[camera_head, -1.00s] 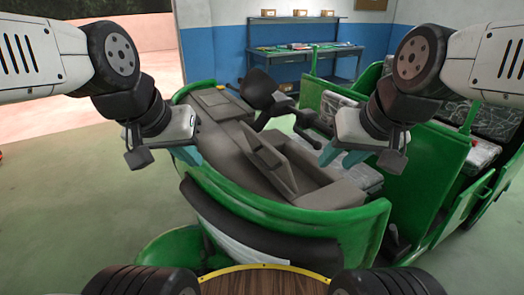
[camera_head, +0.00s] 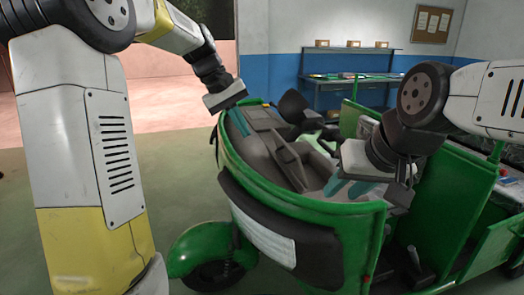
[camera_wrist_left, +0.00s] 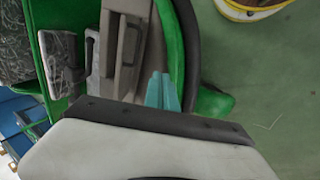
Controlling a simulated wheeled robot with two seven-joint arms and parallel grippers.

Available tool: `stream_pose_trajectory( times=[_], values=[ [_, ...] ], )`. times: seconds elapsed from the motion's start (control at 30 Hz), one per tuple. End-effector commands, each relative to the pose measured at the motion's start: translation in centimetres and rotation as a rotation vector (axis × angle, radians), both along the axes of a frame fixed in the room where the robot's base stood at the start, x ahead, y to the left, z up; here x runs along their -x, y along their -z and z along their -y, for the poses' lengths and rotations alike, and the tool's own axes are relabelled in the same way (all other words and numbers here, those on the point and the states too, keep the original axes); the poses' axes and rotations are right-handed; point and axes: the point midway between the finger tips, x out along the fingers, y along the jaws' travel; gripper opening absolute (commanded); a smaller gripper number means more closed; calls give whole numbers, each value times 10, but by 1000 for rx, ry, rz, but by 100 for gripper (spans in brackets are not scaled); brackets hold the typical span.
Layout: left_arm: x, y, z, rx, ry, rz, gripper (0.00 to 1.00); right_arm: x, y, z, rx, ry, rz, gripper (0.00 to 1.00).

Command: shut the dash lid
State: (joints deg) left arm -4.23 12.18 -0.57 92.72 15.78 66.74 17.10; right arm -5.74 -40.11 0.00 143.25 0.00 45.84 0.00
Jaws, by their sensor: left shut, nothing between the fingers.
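The rickshaw's grey dash (camera_head: 252,150) lies inside its green front body. The dash lid (camera_head: 288,162) stands raised over the dash, tilted; it also shows in the left wrist view (camera_wrist_left: 130,38). My left gripper (camera_wrist_left: 163,90) is shut and empty, its teal fingers together over the edge of the dash, apart from the lid.
The green front rim (camera_head: 300,207) curves around the dash. Dark handlebar parts (camera_head: 292,105) rise behind the lid. A blue-grey workbench (camera_head: 350,92) stands at the back wall. The floor (camera_head: 185,165) left of the rickshaw is clear.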

Motion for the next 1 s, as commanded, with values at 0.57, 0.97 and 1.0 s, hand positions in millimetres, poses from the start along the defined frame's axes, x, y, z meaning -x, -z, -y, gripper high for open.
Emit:
stream_pose_trajectory(
  times=[0.57, 0.97, 1.0],
  values=[
    [-14, 92, 44, 0, 4, -3, 0, 0, 0, 0, 0, 0, 0, 36],
    [-26, 83, 77, -1, 1, 0, 0, 0, 0, 0, 0, 0, 0, 36],
    [-26, 83, 78, -1, 1, 0, 0, 0, 0, 0, 0, 0, 0, 36]
  ],
)
